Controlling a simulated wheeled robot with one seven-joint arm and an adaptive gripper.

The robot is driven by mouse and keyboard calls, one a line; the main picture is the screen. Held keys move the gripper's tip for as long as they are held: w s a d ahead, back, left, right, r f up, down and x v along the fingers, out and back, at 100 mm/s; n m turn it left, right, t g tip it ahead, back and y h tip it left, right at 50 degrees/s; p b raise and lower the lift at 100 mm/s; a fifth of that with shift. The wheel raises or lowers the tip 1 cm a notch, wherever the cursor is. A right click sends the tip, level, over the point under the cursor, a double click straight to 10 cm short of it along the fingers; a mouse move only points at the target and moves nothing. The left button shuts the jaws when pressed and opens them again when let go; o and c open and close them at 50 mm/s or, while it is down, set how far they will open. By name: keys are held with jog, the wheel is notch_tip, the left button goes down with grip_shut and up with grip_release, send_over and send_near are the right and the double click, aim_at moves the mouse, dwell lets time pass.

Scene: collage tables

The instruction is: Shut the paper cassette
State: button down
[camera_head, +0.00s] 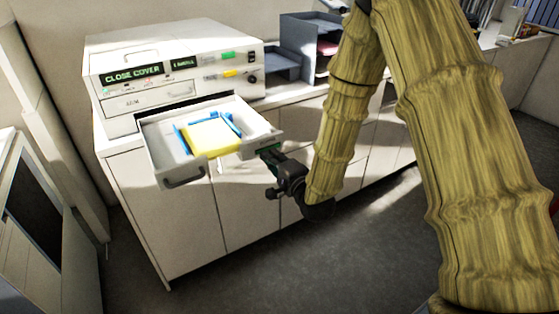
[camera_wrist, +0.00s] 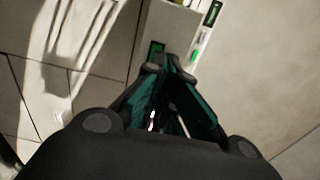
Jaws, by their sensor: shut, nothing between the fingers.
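The paper cassette (camera_head: 160,155) is a white drawer pulled well out of the white printer (camera_head: 185,60) in the head view. It holds a yellow paper stack (camera_head: 212,138) between blue guides (camera_head: 180,139). A dark handle (camera_head: 184,179) is at the left of its front face. My gripper (camera_head: 264,152) is shut and empty, its fingertips at the right end of the cassette's front. In the wrist view my gripper's fingertips (camera_wrist: 168,66) are close to a pale panel with a green patch, seemingly the cassette front (camera_wrist: 172,28). I cannot tell whether they touch.
The printer's display reads "CLOSE COVER". It stands on a white cabinet (camera_head: 135,202). Grey trays (camera_head: 300,45) stand right of the printer. A pale unit with a dark panel (camera_head: 40,215) is at the left. The floor (camera_head: 290,270) in front of the cabinet is clear.

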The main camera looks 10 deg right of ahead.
jog(key=shift+p+x, duration=0.35)
jog(key=shift+x, duration=0.85)
